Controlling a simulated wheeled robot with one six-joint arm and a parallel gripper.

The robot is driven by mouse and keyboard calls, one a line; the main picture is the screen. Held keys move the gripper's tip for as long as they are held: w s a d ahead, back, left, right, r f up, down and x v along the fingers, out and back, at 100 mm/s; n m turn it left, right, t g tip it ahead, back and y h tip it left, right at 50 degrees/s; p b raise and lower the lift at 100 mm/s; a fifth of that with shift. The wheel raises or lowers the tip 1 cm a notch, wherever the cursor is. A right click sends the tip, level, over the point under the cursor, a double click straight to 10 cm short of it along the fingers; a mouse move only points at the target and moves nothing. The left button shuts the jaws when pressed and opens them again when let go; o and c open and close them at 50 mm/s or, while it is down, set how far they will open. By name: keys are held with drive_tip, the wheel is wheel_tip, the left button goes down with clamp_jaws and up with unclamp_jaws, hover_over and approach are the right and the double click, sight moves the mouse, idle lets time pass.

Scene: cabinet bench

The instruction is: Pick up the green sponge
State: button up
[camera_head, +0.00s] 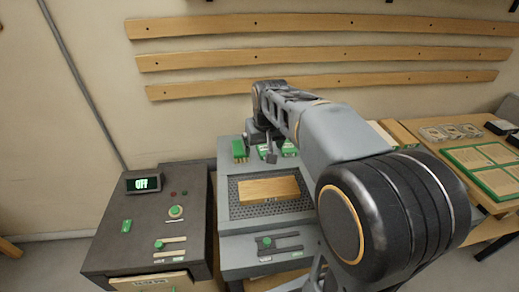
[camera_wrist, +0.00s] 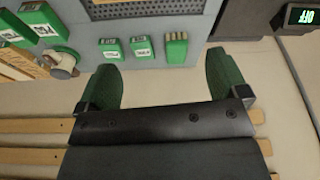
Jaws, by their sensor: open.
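A green block (camera_head: 239,150) stands at the back left of the grey bench top in the head view. In the wrist view, a green block with a pale ridged end (camera_wrist: 176,50) lies near the bench edge, just beyond the gap between my fingers. I cannot tell for sure whether it is the sponge. My gripper (camera_wrist: 162,68) is open and empty, its two green-padded fingers wide apart. In the head view my gripper (camera_head: 262,152) hangs over the back of the bench, partly hidden by my arm.
Small green boxes with white labels (camera_wrist: 140,47) stand beside the block. A wooden block (camera_head: 268,188) lies on a perforated plate in front. A dark control box with an "OFF" display (camera_head: 143,183) stands left. Wooden rails (camera_head: 320,55) line the wall behind. A wooden table (camera_head: 425,150) is right.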

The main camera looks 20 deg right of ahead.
drive_tip(key=shift+o, duration=0.6)
drive_tip(key=w+d, duration=0.3)
drive_tip(key=w, duration=0.6)
drive_tip(key=shift+w+f+g, duration=0.15)
drive_tip(key=shift+f+g, duration=0.15)
drive_tip(key=shift+f, duration=0.15)
approach(265, 147)
drive_tip(key=shift+g, duration=0.3)
drive_tip(key=f, duration=0.2)
drive_tip(key=f+p, duration=0.1)
drive_tip(key=f, duration=0.1)
drive_tip(key=shift+w+d+f, duration=0.1)
drive_tip(key=shift+w+f, duration=0.05)
drive_tip(key=shift+w, duration=0.1)
drive_tip(key=shift+w+f+p, duration=0.2)
drive_tip(key=shift+f+p, duration=0.15)
drive_tip(key=shift+f, duration=0.6)
drive_tip(key=shift+w+f+p, duration=0.2)
drive_tip(key=shift+f+p, duration=0.2)
drive_tip(key=shift+f, duration=0.55)
drive_tip(key=shift+w+f+p, duration=0.2)
drive_tip(key=shift+f+p, duration=0.15)
drive_tip(key=shift+f, duration=0.6)
drive_tip(key=c, duration=1)
drive_tip(key=shift+r, duration=0.15)
